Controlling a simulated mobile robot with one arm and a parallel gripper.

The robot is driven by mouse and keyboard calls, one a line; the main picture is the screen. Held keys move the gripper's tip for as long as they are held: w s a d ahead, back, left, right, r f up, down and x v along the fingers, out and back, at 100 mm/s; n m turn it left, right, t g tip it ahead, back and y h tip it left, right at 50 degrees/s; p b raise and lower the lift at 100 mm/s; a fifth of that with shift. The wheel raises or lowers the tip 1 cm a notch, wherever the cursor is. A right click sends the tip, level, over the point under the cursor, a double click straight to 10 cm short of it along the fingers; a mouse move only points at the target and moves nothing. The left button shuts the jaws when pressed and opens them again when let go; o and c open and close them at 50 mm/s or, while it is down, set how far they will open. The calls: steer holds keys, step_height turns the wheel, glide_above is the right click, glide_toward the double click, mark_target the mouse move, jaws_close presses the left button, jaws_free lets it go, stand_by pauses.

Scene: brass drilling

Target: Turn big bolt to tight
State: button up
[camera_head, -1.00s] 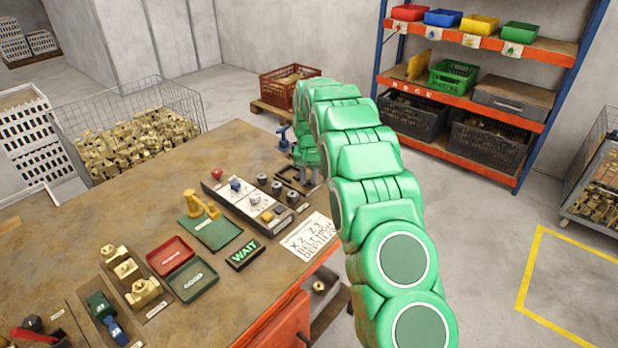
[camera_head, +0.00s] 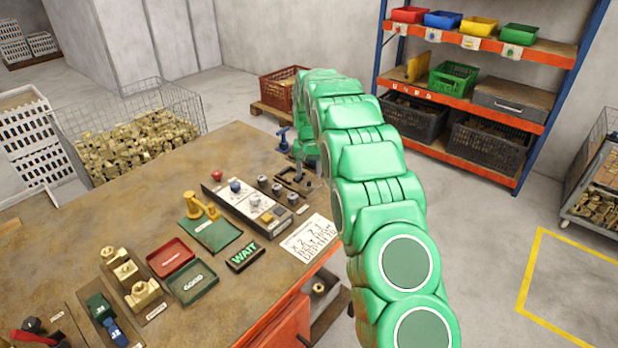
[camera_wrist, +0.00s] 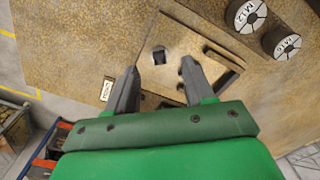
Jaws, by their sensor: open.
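In the wrist view my gripper (camera_wrist: 160,82) is open, with its two dark fingers apart over a brown plate (camera_wrist: 215,82) on the bench. A small dark square piece (camera_wrist: 160,57) shows on the plate, just beyond and between the fingertips; I cannot tell for sure whether it is the big bolt. A dark slotted bracket (camera_wrist: 222,58) lies on the plate to its right, partly behind the right finger. In the head view my gripper (camera_head: 306,172) is at the bench's far right edge, largely covered by my green arm.
A small label (camera_wrist: 107,90) lies to the left. On the bench (camera_head: 110,215) are a control panel (camera_head: 245,205), red tray (camera_head: 171,257), green tray (camera_head: 193,284) and brass parts. A blue-handled clamp (camera_head: 284,140) stands beside my gripper.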

step_height(320, 180, up, 4)
steer(key=shift+r, duration=0.25)
steer(key=shift+s+r, duration=0.1)
steer(key=shift+s, duration=0.05)
steer(key=s+d+r, duration=0.2)
steer(key=s+r, duration=0.3)
steer(key=s, duration=0.4)
steer(key=s+d+r+g, duration=0.15)
steer(key=s+r, duration=0.25)
steer(key=s, duration=0.6)
steer(key=s+d+r+t, duration=0.1)
steer(key=s+d+r, duration=0.1)
steer(key=s+r, duration=0.5)
steer(key=s+d+f, duration=0.1)
steer(key=s+f, duration=0.1)
steer(key=s, duration=1.4)
steer(key=s+d+f+n+g, duration=0.1)
steer(key=s+f, duration=0.2)
steer(key=s, duration=1.4)
steer(key=shift+s+n, duration=0.2)
steer(key=shift+n, duration=0.1)
steer(key=shift+o, duration=0.6)
steer(key=shift+w, duration=0.1)
